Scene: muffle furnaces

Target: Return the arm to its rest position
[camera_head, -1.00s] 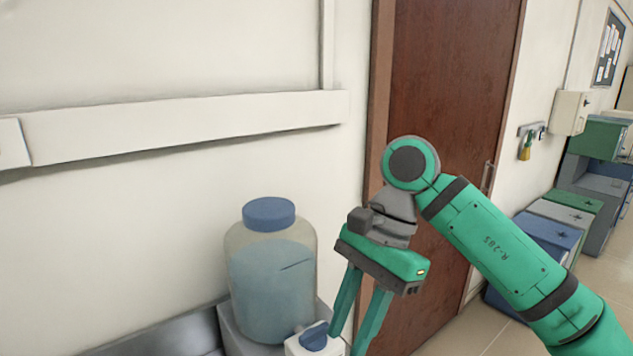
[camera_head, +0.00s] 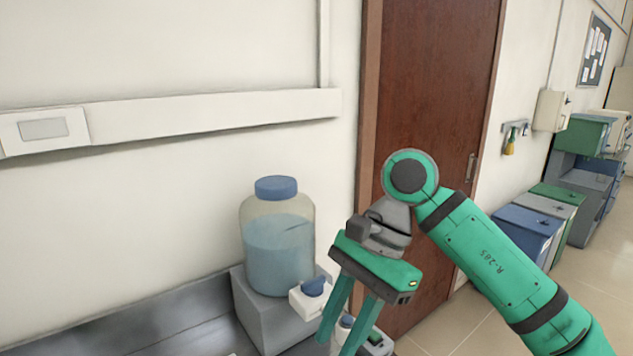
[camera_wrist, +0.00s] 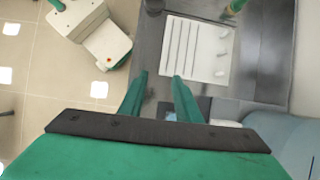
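My gripper (camera_head: 342,330) hangs fingers-down from the bent green arm in the head view, in front of the brown door and beside the counter. In the wrist view my gripper (camera_wrist: 157,82) has its two green fingers apart with nothing between them. It is open and empty. A large clear jug with a blue cap (camera_head: 278,245) stands on a grey block to the left of the gripper. A small white tap-like part with a blue knob (camera_head: 311,296) sits in front of the jug, just left of the fingers.
The metal counter (camera_head: 170,325) runs along the wall. A white ribbed tray (camera_wrist: 196,52) lies on a dark surface below the wrist. A brown door (camera_head: 430,90) is behind the arm. Several bins (camera_head: 530,225) stand at the right. Tiled floor (camera_head: 460,325) is open there.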

